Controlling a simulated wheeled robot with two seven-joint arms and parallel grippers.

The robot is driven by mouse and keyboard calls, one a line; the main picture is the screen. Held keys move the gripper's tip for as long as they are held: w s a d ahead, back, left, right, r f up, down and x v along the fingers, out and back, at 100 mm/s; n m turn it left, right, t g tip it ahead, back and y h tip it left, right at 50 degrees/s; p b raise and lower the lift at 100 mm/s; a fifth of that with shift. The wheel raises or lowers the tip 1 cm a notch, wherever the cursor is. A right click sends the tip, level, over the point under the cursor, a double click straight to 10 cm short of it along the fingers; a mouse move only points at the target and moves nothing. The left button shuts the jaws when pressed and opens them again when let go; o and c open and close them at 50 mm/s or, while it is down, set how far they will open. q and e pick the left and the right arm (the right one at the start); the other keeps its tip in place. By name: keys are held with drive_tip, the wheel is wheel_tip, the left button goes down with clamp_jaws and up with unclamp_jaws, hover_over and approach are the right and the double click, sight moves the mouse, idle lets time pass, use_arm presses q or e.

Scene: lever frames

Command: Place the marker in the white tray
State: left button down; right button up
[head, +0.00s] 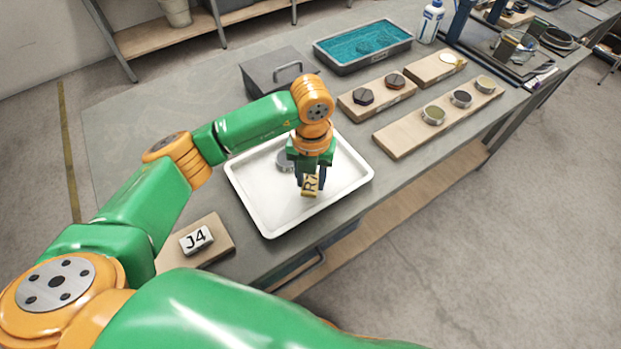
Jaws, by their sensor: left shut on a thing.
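A small yellow marker block (310,187) with dark characters, which look like "R7", is in my left gripper (310,173). The gripper points down and is shut on it, over the front right part of the white tray (268,227). I cannot tell whether the marker touches the tray floor or is just above it. A grey round piece (283,161) lies in the tray behind the gripper, partly hidden by it. A white marker block reading "J4" (196,239) sits on a wooden board at the left. My right gripper is out of view.
A grey box with a handle (262,75) stands behind the tray. Wooden boards (395,149) with round and hexagonal pieces lie to the right. A blue-lined bin (345,66) and a white bottle (430,22) stand at the back. The tray's front left is clear.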

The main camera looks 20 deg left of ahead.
use_arm(q)
drive_tip(key=shift+s+f, duration=0.1)
drive_tip(key=shift+f, duration=0.95)
drive_tip(key=shift+c, duration=2.3)
unclamp_jaws()
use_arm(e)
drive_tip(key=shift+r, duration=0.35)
